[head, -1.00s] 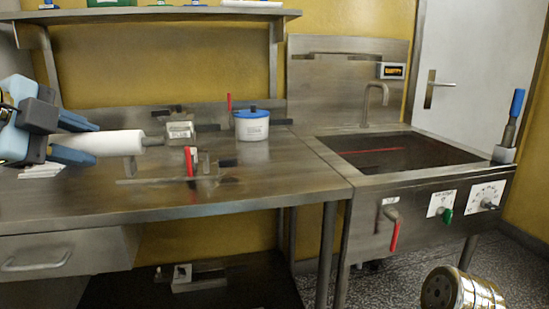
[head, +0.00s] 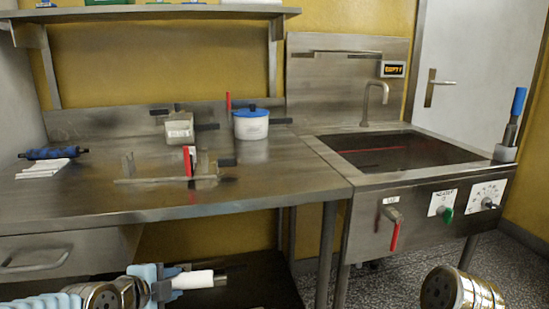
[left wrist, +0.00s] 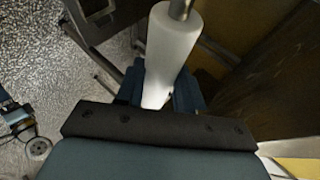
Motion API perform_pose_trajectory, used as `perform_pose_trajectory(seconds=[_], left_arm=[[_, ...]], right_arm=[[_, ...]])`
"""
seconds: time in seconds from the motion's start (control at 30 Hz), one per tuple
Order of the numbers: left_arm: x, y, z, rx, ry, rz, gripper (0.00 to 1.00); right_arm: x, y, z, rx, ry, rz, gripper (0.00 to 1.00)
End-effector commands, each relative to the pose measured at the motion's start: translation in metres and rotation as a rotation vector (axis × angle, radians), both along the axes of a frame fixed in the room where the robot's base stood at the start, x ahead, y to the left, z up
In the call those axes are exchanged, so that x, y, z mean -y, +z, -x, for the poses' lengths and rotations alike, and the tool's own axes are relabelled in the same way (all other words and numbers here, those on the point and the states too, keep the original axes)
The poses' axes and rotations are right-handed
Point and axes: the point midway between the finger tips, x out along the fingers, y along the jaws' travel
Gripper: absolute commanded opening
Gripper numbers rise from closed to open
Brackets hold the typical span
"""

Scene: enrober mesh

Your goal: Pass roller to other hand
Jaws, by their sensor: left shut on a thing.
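The white roller (head: 195,280) is held low in front of the workbench, lying about level and pointing right, with a metal end beyond its white sleeve. It also shows in the left wrist view (left wrist: 174,40), running up and away from the jaws. My left gripper (head: 164,284) is shut on the roller near its left end; in the left wrist view its blue fingers (left wrist: 160,88) lie on both sides of the white sleeve.
The basin unit (head: 400,150) stands right. A lower shelf (head: 240,285) lies behind the held roller.

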Motion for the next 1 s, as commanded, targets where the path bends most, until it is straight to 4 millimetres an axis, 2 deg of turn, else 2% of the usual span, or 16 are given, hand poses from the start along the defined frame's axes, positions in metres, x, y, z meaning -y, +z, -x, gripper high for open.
perform_pose_trajectory(seconds=[0.13,0.4,0.77,1.0], left_arm=[[0.008,-0.022,-0.007,0.007,-0.007,0.000,0.00],[0.011,-0.050,-0.014,0.007,-0.004,-0.003,0.00],[0.017,-0.108,-0.028,0.001,0.004,-0.001,0.00],[0.016,-0.110,-0.029,-0.002,0.011,0.010,0.00]], right_arm=[[0.000,0.000,0.000,0.000,0.000,0.000,0.85],[0.000,0.000,0.000,0.000,0.000,0.000,0.85],[0.000,0.000,0.000,0.000,0.000,0.000,0.85],[0.000,0.000,0.000,0.000,0.000,0.000,0.85]])
